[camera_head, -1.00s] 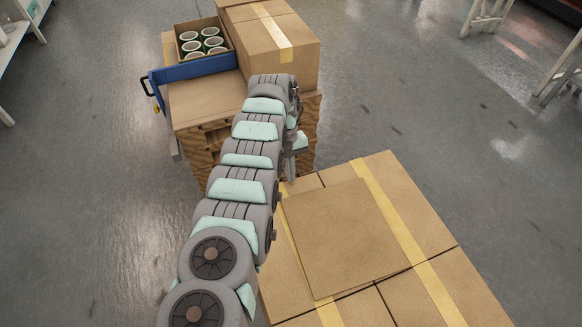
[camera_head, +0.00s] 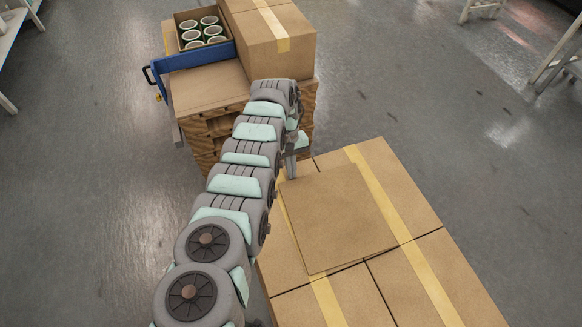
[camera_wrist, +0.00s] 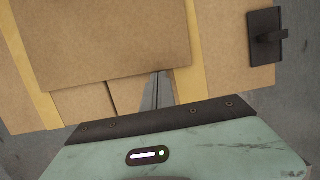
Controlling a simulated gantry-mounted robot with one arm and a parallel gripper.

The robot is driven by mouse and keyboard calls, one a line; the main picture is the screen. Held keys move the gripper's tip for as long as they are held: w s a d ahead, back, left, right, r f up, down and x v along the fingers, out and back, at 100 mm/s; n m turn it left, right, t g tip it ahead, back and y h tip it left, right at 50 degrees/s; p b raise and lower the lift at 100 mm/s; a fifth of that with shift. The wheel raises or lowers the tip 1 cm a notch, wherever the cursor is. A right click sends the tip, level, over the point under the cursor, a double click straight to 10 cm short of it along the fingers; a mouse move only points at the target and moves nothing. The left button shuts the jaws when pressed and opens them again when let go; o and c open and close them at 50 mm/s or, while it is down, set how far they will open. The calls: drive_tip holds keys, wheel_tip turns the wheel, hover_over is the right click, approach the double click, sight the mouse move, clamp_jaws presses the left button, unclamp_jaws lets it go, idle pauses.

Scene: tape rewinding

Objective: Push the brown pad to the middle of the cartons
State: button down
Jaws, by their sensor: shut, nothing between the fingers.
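The brown pad (camera_head: 338,217) is a flat square sheet lying on top of the taped cartons (camera_head: 428,209), nearer their left and far side in the head view. It also shows in the wrist view (camera_wrist: 110,35), covering part of the cartons (camera_wrist: 222,50). My gripper (camera_head: 291,172) points down at the pad's far left corner in the head view. In the wrist view its narrow fingers (camera_wrist: 160,76) are together, with tips at the pad's edge. They hold nothing. I cannot tell for sure whether they touch the pad.
A dark handled block (camera_wrist: 267,38) shows in the wrist view.

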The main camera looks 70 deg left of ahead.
sight(311, 220)
drive_tip(key=d+r+p, duration=0.1)
drive_tip(key=p, duration=0.2)
drive_tip(key=shift+w, duration=0.15)
drive_tip(key=d+p, duration=0.4)
drive_tip(key=p, duration=0.5)
drive_tip(key=shift+d, duration=0.1)
drive_tip(key=d+p, duration=0.5)
drive_tip(key=p, duration=0.1)
drive_tip(key=d+p, duration=0.5)
drive_tip(key=p, duration=0.1)
drive_tip(key=shift+w+f, duration=0.2)
drive_tip(key=shift+d+f, duration=0.2)
drive_tip(key=shift+d, duration=0.25)
drive_tip(key=shift+f, duration=0.1)
drive_tip(key=shift+a, duration=0.1)
